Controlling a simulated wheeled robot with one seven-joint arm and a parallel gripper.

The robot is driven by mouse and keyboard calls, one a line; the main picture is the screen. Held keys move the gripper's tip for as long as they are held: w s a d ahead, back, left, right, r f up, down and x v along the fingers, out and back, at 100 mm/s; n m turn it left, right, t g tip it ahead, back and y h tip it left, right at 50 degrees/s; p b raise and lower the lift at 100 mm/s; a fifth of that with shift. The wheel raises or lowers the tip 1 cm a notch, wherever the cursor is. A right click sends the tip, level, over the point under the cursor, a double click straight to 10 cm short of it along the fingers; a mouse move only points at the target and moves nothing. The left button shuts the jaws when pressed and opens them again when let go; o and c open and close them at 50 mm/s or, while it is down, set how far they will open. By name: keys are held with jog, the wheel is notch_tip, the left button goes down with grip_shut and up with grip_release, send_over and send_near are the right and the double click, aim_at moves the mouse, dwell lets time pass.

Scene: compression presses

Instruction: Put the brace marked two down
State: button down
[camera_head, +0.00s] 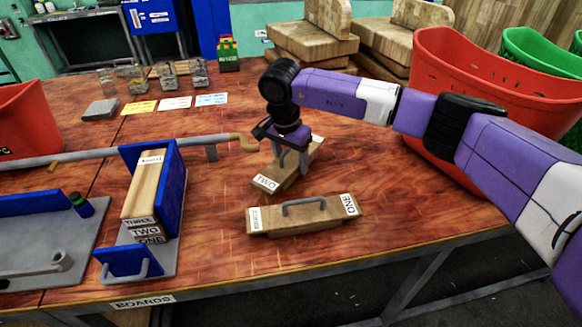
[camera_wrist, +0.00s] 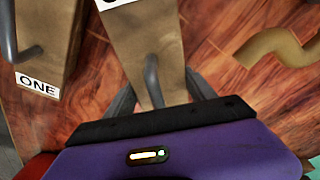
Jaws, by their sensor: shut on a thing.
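The brace marked two (camera_head: 267,182) is a wooden block with a white "TWO" label on its near end, behind brace ONE on the red-brown table. My gripper (camera_head: 291,158) points down over it and is shut on it, with the fingers at its middle. In the wrist view the brace (camera_wrist: 145,45) runs up between the fingers (camera_wrist: 160,98), with a grey handle on it; its label is cut off at the top. I cannot tell whether its underside touches the table. Brace ONE (camera_head: 300,223), with a grey handle, lies in front of it; its end also shows in the wrist view (camera_wrist: 45,50).
A blue holder (camera_head: 172,190) with boards labelled THREE, TWO, ONE stands at left. A grey pipe with a tan hooked end (camera_head: 243,143) reaches close to my gripper's left. A red basket (camera_head: 440,120) stands at right. Table right of brace ONE is clear.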

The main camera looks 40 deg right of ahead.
aim_at(287, 149)
jog(key=shift+f, duration=1.3)
jog(key=shift+f, duration=0.1)
jog(key=shift+c, duration=1.6)
grip_release()
jog(key=r, duration=0.4)
jog(key=a+r, duration=0.1)
jog(key=r, duration=0.7)
jog(key=shift+s+a, duration=0.15)
jog(key=shift+a, duration=0.25)
